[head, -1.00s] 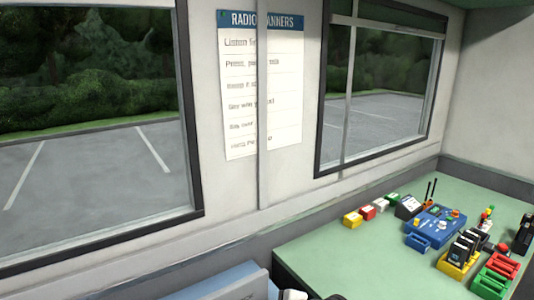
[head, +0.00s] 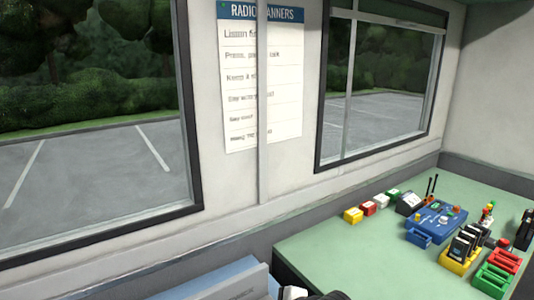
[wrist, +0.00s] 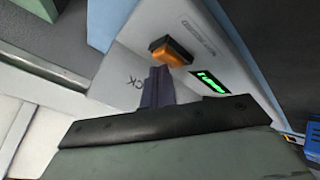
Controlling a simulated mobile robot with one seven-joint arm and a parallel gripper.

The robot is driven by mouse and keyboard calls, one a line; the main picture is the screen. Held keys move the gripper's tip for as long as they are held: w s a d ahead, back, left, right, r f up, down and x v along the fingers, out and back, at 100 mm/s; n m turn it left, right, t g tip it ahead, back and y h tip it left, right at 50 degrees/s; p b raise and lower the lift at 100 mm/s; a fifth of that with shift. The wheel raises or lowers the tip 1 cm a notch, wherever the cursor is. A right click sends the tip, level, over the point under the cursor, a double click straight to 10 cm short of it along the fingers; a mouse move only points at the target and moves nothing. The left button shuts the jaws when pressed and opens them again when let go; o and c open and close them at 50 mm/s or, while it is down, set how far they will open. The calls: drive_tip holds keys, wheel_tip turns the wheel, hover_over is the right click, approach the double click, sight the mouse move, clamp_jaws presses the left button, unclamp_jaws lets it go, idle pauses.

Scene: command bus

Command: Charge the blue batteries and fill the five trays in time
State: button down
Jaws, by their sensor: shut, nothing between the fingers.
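My gripper (wrist: 158,76) is shut and empty in the wrist view, its fingers in front of a pale grey unit (wrist: 125,60) with an orange button (wrist: 170,50) and a lit green display (wrist: 212,82). Whether the fingers touch the unit is unclear. In the head view, a yellow tray (head: 453,267) holds several dark upright blocks (head: 466,243). I cannot make out blue batteries.
The table's near left part is clear. A wall poster (head: 240,90) hangs between the windows.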

idle(0.4)
drive_tip(key=shift+r, duration=0.55)
wheel_tip(320, 180, up, 6)
drive_tip(key=p, duration=0.4)
idle(0.7)
